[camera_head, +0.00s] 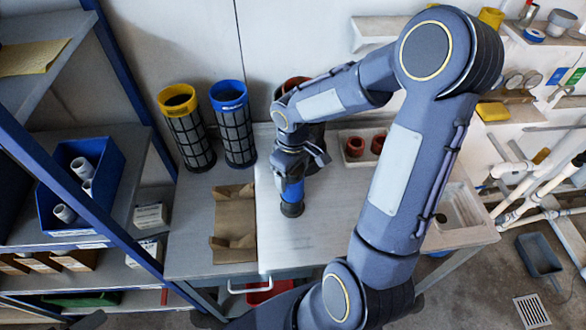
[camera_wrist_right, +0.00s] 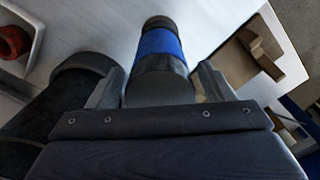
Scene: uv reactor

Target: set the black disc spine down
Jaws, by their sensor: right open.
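A cylindrical piece with a blue band and dark ends, which I take to be the black disc spine (camera_head: 291,192), stands upright on the white part of the bench. Its dark round foot appears to touch the surface. My right gripper (camera_head: 290,163) is directly above it, pointing down. In the right wrist view the same spine (camera_wrist_right: 158,48) lies between the two fingers of the right gripper (camera_wrist_right: 160,88). The fingers are open, with one on each side of its near end. My left gripper is not in view.
Yellow-topped (camera_head: 187,130) and blue-topped (camera_head: 234,125) mesh columns stand at the back left. A brown cardboard tray (camera_head: 233,232) lies to the left. A red-rimmed vessel is partly behind my arm. A tray with red cups (camera_head: 353,150) is to the right. White bench in front is clear.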

